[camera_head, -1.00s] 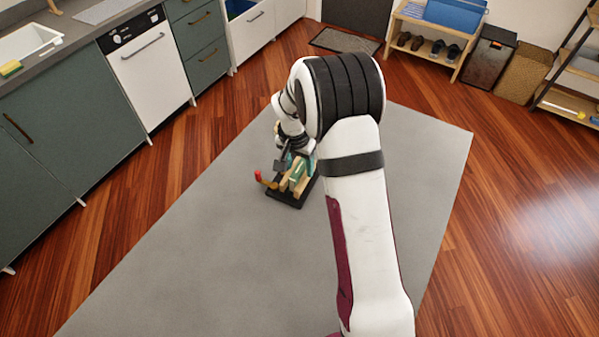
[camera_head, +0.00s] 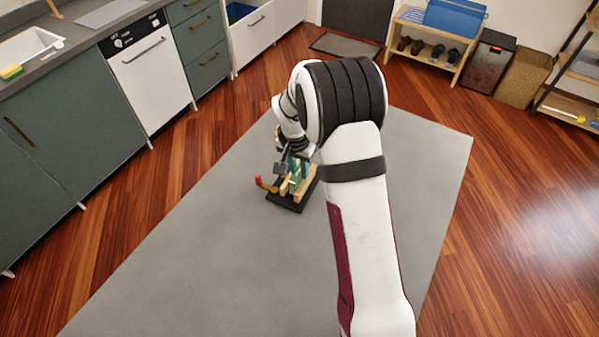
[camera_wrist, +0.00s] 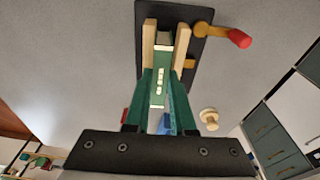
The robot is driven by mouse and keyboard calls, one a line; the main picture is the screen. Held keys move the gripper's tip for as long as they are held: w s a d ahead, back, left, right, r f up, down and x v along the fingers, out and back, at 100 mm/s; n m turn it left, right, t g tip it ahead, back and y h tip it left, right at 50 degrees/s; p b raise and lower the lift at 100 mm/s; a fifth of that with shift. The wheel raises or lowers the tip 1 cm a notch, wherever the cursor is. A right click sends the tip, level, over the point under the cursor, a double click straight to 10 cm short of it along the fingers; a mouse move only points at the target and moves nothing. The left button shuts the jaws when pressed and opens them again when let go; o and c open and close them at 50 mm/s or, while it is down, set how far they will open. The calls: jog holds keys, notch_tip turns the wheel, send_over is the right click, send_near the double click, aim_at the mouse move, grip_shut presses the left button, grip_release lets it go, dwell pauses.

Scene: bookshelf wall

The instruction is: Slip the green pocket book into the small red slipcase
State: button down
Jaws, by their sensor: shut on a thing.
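My gripper (camera_wrist: 162,76) shows in the wrist view with its two teal fingers shut on a narrow green thing with white marks, seemingly the green pocket book (camera_wrist: 158,99). Its far end lies by the gap between two pale wooden uprights (camera_wrist: 149,42) on a dark base (camera_wrist: 190,16). I cannot tell whether it is inside the gap. In the head view my gripper (camera_head: 290,165) is low over this base (camera_head: 288,201), partly hidden by my arm. A small red patch (camera_wrist: 126,115) shows left of the fingers; I cannot tell whether it is the slipcase.
A red-tipped wooden peg (camera_wrist: 239,38) sticks out beside the base. A round wooden knob (camera_wrist: 208,117) and a blue thing (camera_wrist: 165,122) show near the fingers. The grey mat (camera_head: 190,250) is clear around the base. Cabinets (camera_head: 75,130) stand at the left.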

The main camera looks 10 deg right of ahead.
jog(key=r, duration=0.6)
jog(key=w+r, duration=0.1)
jog(key=r, duration=0.2)
jog(key=shift+d+r, duration=0.1)
jog(key=shift+d, duration=0.2)
jog(key=w+d+f, duration=0.1)
jog(key=w+d, duration=0.4)
jog(key=d, duration=0.3)
jog(key=w+d+f, duration=0.1)
jog(key=w+d, duration=0.4)
jog(key=d, duration=0.4)
jog(key=shift+m, duration=0.4)
jog(key=shift+a, duration=0.1)
jog(key=shift+f, duration=1.95)
jog(key=shift+f, duration=0.1)
